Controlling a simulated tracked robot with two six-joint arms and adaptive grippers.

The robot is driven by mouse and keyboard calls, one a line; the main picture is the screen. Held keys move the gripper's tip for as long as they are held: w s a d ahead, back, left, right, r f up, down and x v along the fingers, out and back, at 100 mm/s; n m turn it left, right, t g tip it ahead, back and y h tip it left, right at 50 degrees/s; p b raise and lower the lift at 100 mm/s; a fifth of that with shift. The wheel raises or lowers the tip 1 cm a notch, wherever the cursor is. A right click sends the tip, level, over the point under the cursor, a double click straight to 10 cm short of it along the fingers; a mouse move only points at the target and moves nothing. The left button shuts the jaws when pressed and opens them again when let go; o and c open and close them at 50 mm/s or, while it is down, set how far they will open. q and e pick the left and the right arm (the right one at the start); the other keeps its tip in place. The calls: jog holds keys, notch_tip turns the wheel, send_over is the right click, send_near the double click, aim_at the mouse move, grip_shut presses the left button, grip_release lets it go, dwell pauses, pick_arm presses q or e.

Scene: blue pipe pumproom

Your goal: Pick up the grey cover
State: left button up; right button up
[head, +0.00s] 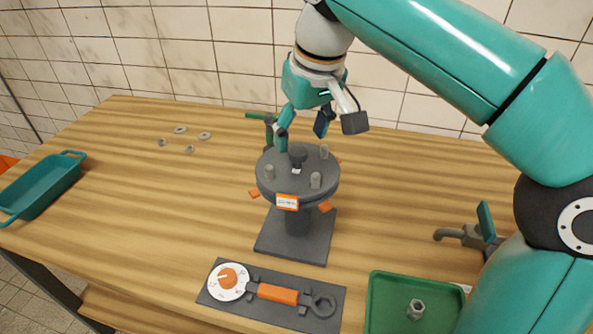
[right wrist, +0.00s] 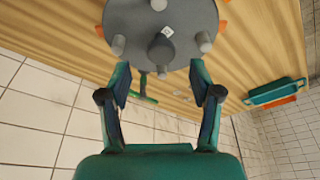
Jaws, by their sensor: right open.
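The grey cover (head: 297,180) is a round disc with a dark knob (head: 297,155) in its middle and several light grey studs standing up around it. It sits on a dark grey pedestal with a square base (head: 295,238). My right gripper (head: 303,133) is open above the cover, its fingers pointing down near the knob. In the right wrist view the cover (right wrist: 145,28) lies beyond the open, empty fingers (right wrist: 161,80), and the knob (right wrist: 160,50) shows between and past the fingertips. I cannot tell the exact gap. My left gripper is not in view.
A torque wrench (head: 277,293) lies on a dark mat in front. A green tray (head: 385,290) with a nut (head: 416,309) is at front right, a tap-like fitting (head: 460,234) behind it. Several washers and nuts (head: 180,130) lie at back left. A teal bin (head: 45,187) is far left.

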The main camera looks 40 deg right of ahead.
aim_at(298, 151)
jog(key=b+x, duration=0.1)
jog(key=x, duration=0.4)
jog(key=shift+s+f, duration=0.1)
jog(key=shift+s, duration=0.05)
grip_shut()
